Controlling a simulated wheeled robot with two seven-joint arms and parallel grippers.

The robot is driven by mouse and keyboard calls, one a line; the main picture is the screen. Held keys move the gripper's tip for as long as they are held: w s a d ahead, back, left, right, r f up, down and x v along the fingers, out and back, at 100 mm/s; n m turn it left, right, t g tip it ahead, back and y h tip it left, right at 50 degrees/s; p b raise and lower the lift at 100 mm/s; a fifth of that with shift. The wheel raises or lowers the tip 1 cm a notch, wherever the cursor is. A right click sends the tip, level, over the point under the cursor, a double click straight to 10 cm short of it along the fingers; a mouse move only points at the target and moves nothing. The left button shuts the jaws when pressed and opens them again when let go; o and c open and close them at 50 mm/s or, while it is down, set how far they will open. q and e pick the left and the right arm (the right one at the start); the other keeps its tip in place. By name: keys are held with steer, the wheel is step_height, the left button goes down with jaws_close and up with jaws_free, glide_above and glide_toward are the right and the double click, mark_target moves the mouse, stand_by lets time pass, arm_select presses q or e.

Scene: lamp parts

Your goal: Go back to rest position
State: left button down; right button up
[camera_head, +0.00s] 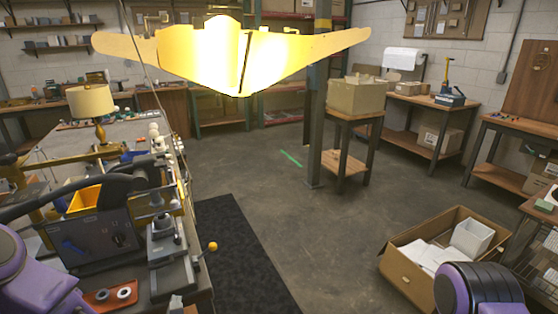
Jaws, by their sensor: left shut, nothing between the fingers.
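A brass lamp with a cream shade (91,101) stands upright on the long workbench (130,133) at the left. My left arm comes in from the lower left, with a purple link (38,285) at the picture's edge. My left gripper (150,178) is over the cluttered front part of the bench, in front of the lamp. It is small and dark against the tools; it is shut and appears empty. On the right only a purple and black part of my right arm (482,290) shows, at the bottom edge. My right gripper is out of view.
A bright yellow lamp (300,48) hangs overhead. A yellow bin (84,200) and tools crowd the near bench. An open cardboard box (405,270) lies on the floor at right. A post (316,130) and small table (345,165) stand mid-room. The middle floor is clear.

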arm_select(q)
steer(key=s+d+f+m+g+h, duration=0.2)
steer(key=s+f+m+g+h, duration=0.4)
steer(key=f+m, duration=0.95)
steer(key=s+a+f+m+g+y, duration=0.1)
steer(key=s+a+f+m+g, duration=0.1)
steer(key=s+m, duration=0.4)
steer(key=s+a+f+m+g+y, duration=0.2)
steer(key=s+a+f+m+g, duration=0.1)
steer(key=s, duration=0.9)
step_height(320, 180, down, 2)
steer(key=a+m, duration=0.1)
steer(key=m, duration=0.2)
steer(key=shift+s+y, duration=0.2)
steer(key=shift+y, duration=0.1)
